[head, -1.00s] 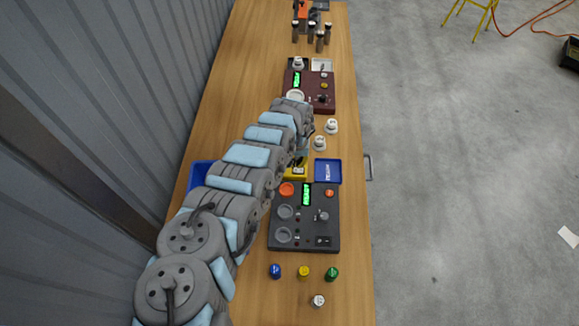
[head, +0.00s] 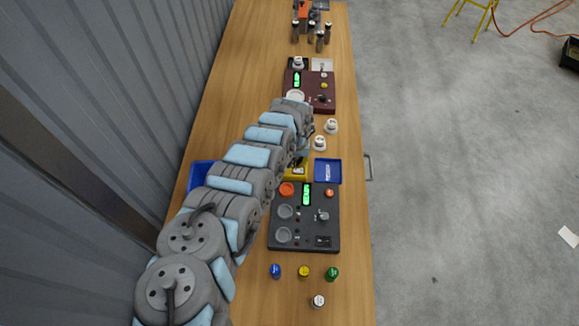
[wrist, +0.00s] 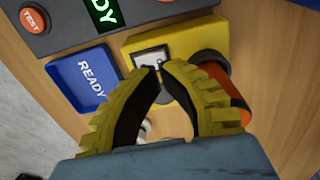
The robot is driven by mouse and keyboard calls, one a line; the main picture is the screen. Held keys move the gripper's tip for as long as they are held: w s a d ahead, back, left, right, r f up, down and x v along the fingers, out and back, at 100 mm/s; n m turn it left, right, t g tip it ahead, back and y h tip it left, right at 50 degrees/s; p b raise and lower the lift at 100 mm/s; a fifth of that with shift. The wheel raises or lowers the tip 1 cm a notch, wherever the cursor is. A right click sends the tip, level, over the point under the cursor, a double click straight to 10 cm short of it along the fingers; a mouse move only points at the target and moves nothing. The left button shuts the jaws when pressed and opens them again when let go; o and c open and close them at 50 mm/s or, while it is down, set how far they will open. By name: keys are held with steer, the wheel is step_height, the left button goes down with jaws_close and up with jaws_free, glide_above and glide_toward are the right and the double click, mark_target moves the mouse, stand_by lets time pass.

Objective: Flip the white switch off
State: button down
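The white switch (wrist: 152,58) is a pale plate with dark marks on top of a yellow box (wrist: 180,42). In the head view, the yellow box (head: 295,174) is partly hidden by my arm, with a small white patch (head: 299,169) on it. My gripper (wrist: 157,71) has yellow ribbed fingers with dark inner faces. Its tips are together, with nothing seen between them. They overlap the near edge of the white switch in the wrist view; I cannot tell whether they touch it. The switch's on or off position cannot be read.
A blue READY tray (wrist: 86,80) lies left of the yellow box. An orange cylinder (wrist: 225,92) is close on its right. A dark console (head: 330,205) with a green display is near, and a dark red console (head: 317,102) is farther off. Small white-topped pieces (head: 320,144) stand between.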

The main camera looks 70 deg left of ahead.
mark_target(296, 169)
steer(key=shift+f+b, duration=1.05)
steer(key=shift+f, duration=0.65)
stand_by(1.0)
steer(key=shift+r, duration=0.1)
step_height(296, 169, up, 7)
steer(key=p, duration=0.8)
stand_by(0.4)
steer(key=shift+w, duration=0.15)
stand_by(0.4)
